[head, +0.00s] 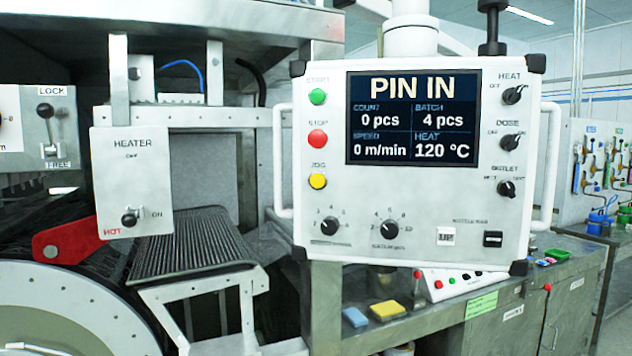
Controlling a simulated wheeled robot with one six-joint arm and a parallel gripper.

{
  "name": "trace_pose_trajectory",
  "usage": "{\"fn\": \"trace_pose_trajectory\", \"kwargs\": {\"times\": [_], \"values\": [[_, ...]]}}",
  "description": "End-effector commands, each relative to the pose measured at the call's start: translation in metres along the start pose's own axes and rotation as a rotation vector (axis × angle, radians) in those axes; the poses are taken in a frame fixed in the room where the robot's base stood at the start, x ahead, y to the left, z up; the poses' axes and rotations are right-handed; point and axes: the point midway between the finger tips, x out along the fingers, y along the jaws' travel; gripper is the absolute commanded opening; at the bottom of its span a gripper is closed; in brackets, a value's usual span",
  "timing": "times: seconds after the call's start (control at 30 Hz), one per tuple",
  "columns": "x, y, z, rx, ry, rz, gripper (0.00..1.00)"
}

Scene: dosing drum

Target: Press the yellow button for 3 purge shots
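A white control panel (270,170) hangs in the middle of the head view. On its left side a yellow button (318,181) labelled JOG sits below a red STOP button (317,139) and a green START button (317,97). The panel's screen (411,117) reads PIN IN, count 0 pcs, batch 4 pcs, speed 0 m/min, heat 120 °C. Nothing touches the yellow button. My gripper is not in view.
A heater box (130,180) and a red lever (70,240) stand left, beside a ribbed belt (190,240). Below the panel, a steel bench holds a blue sponge (355,317), a yellow sponge (387,310) and a small sloped button box (465,282). The panel front is unobstructed.

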Motion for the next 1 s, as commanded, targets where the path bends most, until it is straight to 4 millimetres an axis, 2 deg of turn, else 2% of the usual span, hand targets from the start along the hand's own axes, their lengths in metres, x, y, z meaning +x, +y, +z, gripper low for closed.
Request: {"fn": "trace_pose_trajectory", "kwargs": {"times": [0.17, 0.43, 1.0], "values": [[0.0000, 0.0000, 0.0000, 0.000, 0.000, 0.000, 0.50], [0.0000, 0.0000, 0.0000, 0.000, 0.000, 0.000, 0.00], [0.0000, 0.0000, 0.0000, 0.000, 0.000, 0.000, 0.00]]}}
